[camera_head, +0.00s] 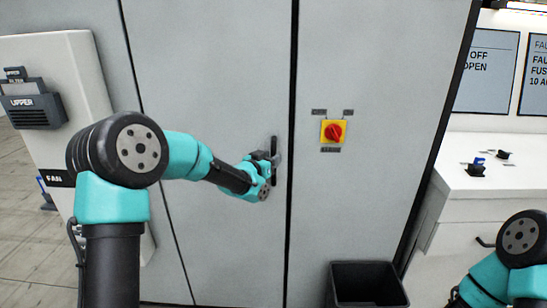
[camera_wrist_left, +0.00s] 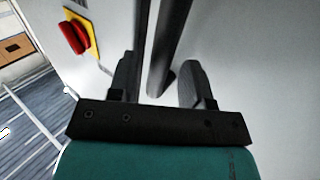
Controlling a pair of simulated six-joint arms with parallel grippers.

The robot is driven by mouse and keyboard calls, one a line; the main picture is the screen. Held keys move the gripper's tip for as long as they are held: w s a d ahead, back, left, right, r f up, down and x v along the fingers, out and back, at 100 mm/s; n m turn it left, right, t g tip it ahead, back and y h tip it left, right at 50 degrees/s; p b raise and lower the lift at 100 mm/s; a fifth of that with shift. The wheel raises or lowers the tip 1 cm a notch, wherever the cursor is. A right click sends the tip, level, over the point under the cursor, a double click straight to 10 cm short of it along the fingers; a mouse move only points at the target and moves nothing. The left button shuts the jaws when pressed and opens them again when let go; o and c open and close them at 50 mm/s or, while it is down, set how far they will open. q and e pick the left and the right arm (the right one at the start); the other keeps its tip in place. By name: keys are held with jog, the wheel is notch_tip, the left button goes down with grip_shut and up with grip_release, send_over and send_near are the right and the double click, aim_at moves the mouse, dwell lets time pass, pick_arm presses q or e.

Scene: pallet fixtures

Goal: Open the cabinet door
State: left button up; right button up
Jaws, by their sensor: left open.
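The grey cabinet door (camera_head: 215,80) is shut, with a dark vertical seam along its right edge. A dark upright handle (camera_head: 274,145) sits on the door close to that seam. My left gripper (camera_head: 273,160) is at the handle and partly hides it. In the left wrist view, the two fingers of my left gripper (camera_wrist_left: 158,72) are apart, and the dark handle bar (camera_wrist_left: 172,42) shows between them. I cannot tell whether either finger touches it. Part of my right arm shows at the lower right; its gripper is out of view.
A red rotary switch on a yellow plate (camera_head: 333,132) is on the panel right of the seam. A black open bin (camera_head: 366,284) stands on the floor below it. A white console (camera_head: 480,185) is at the right. A pale unit (camera_head: 85,105) stands at the left.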

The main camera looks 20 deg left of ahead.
pick_arm(q)
jog(key=shift+x, duration=0.85)
jog(key=shift+c, duration=0.2)
grip_shut()
